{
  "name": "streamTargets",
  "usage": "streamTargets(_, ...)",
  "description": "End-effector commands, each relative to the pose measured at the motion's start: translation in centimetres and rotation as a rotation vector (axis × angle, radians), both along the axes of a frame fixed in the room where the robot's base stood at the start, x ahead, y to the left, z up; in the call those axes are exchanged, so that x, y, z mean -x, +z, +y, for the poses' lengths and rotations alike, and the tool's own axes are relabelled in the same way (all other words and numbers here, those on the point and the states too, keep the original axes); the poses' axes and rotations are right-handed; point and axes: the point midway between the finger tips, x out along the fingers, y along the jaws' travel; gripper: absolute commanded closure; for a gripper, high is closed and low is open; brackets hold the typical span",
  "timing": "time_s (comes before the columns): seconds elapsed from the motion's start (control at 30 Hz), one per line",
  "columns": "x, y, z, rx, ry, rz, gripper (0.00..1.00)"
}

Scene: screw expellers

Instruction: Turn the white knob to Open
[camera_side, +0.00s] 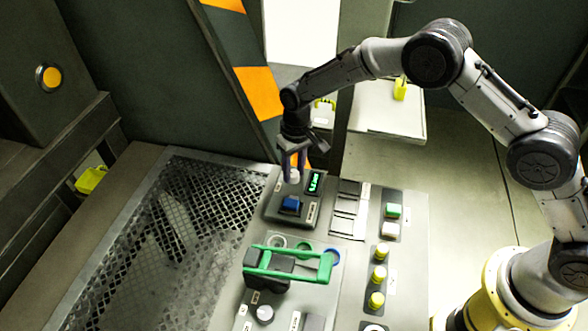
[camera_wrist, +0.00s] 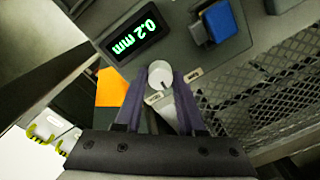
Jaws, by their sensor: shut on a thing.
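The white knob (camera_side: 293,176) sits on the dark panel beside a green digital display. My gripper (camera_side: 291,172) points down at it from above, with its fingertips on either side of it. In the wrist view, the round white knob (camera_wrist: 160,73) lies between the two purple-grey fingertips (camera_wrist: 162,82), and my gripper is shut on it. A dark mark shows on the knob's face. Small labels (camera_wrist: 153,99) sit near the knob; their words are too small to read for sure. The fingers partly hide the knob in the side view.
The display (camera_wrist: 137,36) reads 0.2 mm. A blue switch (camera_side: 290,204) stands close to the knob. A green handle frame (camera_side: 290,262), another white knob (camera_side: 265,314) and several yellow buttons (camera_side: 378,275) are nearer the front. A metal grating (camera_side: 175,235) lies left.

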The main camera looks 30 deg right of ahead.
Motion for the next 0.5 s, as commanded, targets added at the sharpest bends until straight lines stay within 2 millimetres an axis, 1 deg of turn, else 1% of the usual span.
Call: streamTargets(0.5,-0.17,0.18,0.04,-0.001,0.481,-0.003,1.0)
